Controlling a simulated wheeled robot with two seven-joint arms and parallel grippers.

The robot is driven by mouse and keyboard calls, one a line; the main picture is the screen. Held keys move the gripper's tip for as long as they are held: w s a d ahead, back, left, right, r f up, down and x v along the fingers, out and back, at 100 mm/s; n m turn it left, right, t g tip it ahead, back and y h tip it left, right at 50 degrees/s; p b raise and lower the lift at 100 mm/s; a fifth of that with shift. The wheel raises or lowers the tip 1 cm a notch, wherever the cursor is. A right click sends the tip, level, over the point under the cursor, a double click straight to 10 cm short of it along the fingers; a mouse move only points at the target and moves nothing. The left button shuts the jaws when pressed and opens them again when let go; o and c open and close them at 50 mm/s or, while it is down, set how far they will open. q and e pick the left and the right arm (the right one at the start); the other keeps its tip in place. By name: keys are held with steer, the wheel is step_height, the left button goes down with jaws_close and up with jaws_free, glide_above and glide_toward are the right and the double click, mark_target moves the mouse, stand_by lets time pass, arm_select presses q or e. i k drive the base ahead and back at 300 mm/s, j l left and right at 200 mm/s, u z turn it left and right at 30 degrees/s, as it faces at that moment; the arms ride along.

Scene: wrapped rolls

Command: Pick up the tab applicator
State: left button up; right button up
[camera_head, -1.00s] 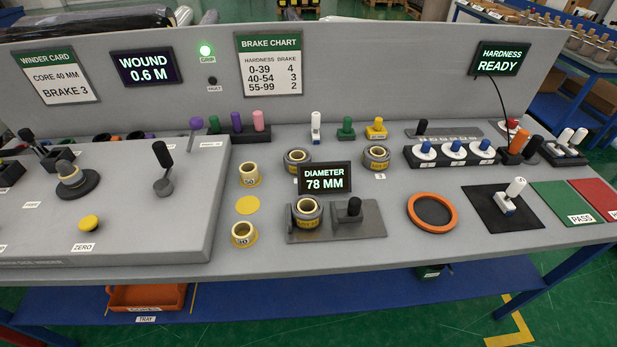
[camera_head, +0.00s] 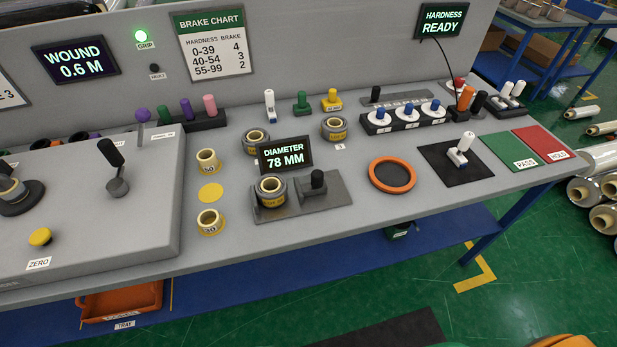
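No label in view reads tab applicator, so I cannot tell which tool it is. Small handled tools stand along the back of the bench: a white one (camera_head: 270,106), a green one (camera_head: 302,103) and a yellow one (camera_head: 332,100) with a small, unreadable label. A white-handled tool with a blue part (camera_head: 462,150) stands on a black mat (camera_head: 441,171) at the right.
Wrapped rolls (camera_head: 335,129) stand mid-bench, one beside the diameter display (camera_head: 286,154). An orange ring (camera_head: 392,175) lies right of them. A rack of white-and-blue tools (camera_head: 404,117) stands behind. Green pass (camera_head: 515,152) and red hold (camera_head: 543,142) pads lie at the right end.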

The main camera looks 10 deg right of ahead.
mark_target(455, 154)
steer(key=l+z, duration=0.1)
steer(key=z, duration=1.35)
steer(key=i+l+u, duration=0.25)
steer(key=l+u, duration=0.15)
steer(key=i+l+u, duration=0.2)
steer(key=l+u, duration=0.2)
steer(key=l, duration=0.2)
steer(key=i+l+u, duration=0.15)
steer(key=l+u, duration=0.7)
steer(key=l, duration=0.3)
steer(key=l+u, duration=0.4)
steer(key=l, duration=0.2)
steer(key=k, duration=0.05)
